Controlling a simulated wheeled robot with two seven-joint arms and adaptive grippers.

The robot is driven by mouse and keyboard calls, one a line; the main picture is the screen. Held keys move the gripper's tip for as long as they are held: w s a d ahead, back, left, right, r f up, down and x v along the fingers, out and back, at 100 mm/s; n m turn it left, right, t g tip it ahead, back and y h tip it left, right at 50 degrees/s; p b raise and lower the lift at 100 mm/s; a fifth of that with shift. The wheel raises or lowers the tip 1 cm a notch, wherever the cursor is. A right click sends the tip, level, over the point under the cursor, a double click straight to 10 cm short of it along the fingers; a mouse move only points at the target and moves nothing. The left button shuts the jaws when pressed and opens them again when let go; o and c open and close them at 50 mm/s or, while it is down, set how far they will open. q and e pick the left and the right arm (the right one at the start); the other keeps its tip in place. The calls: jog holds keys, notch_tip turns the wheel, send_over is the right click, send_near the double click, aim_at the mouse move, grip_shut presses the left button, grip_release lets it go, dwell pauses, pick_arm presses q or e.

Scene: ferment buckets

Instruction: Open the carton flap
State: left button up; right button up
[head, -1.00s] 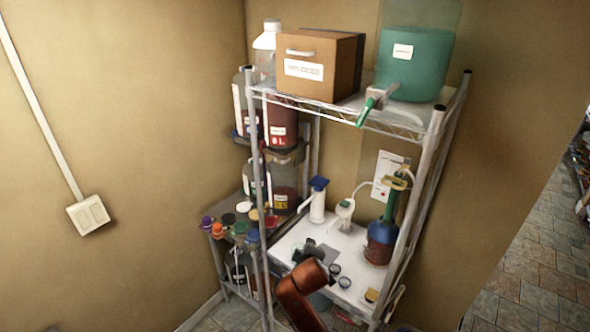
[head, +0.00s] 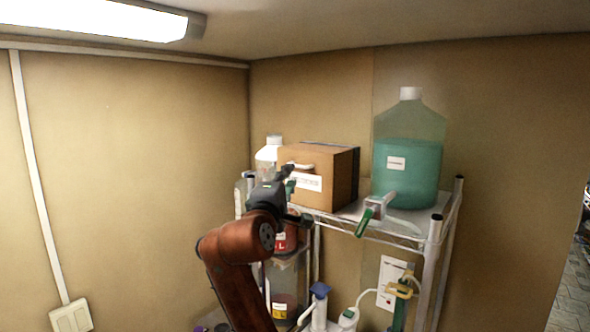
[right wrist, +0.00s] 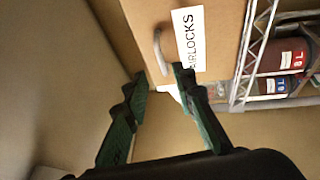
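The carton (head: 337,178) is a brown box on the top shelf, closed as far as I can see. Its front face bears a pale handle (head: 302,166) and a white label, which reads "AIRLOCKS" in part in the right wrist view. My right gripper (head: 290,184) is in front of the carton's lower left front, covering part of the label. In the right wrist view the gripper (right wrist: 158,82) is open and empty. The handle (right wrist: 161,52) is just beyond the fingertips, roughly in line with the gap, and appears apart from them. My left gripper is not in view.
The wire shelf's corner post (head: 434,255) is at the front right.

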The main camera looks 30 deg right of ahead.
aim_at(297, 166)
jog(key=p+x, duration=0.3)
jog(key=x, duration=0.3)
jog(key=shift+w+d+r, duration=0.1)
jog(key=shift+d, duration=0.05)
jog(key=shift+w+d, duration=0.3)
jog(key=shift+w, duration=0.05)
grip_shut()
